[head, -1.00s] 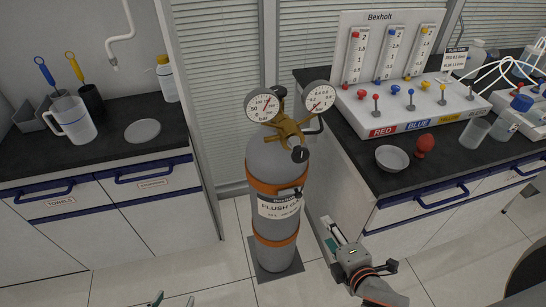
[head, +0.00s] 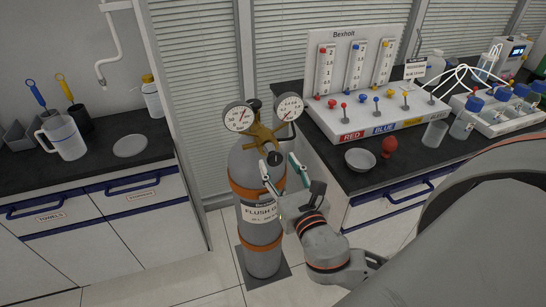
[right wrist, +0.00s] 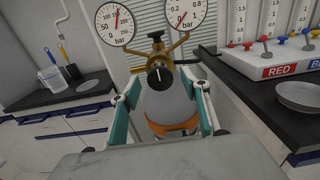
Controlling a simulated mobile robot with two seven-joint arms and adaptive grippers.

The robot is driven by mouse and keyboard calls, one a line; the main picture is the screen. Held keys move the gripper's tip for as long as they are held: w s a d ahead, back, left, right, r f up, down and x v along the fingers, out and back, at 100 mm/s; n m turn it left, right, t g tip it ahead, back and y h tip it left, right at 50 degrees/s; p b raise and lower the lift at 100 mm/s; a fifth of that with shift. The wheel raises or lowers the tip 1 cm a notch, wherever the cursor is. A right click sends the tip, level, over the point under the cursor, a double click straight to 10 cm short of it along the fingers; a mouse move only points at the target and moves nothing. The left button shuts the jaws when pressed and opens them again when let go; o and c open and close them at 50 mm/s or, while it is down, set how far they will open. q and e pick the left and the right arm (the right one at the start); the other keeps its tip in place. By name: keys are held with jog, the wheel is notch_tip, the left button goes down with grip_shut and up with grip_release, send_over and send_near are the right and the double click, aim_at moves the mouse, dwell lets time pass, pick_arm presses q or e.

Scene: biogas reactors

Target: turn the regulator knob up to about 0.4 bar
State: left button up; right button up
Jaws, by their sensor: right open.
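The black regulator knob (head: 274,158) sits at the front of a brass regulator (head: 262,137) on top of a grey gas cylinder (head: 262,262). In the right wrist view the knob (right wrist: 158,73) faces me, with a pale mark on it. The right-hand gauge (head: 289,107), a 0 to 0.8 bar dial in the wrist view (right wrist: 185,11), has its red needle low, near 0. The left-hand gauge (head: 238,117) has its needle pointing up. My right gripper (head: 280,168) is open in front of the knob, fingers apart on either side and not touching it. My left gripper is out of view.
A bench on the right holds a flowmeter panel (head: 375,115), a grey bowl (head: 360,160) and a red bulb (head: 389,147). A counter on the left holds a jug (head: 62,138) and a round plate (head: 130,146). Window blinds (head: 195,80) stand behind the cylinder.

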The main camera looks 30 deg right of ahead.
aim_at(276, 160)
jog(key=shift+x, duration=1.7)
jog(key=c, duration=1.1)
jog(key=shift+m, duration=0.3)
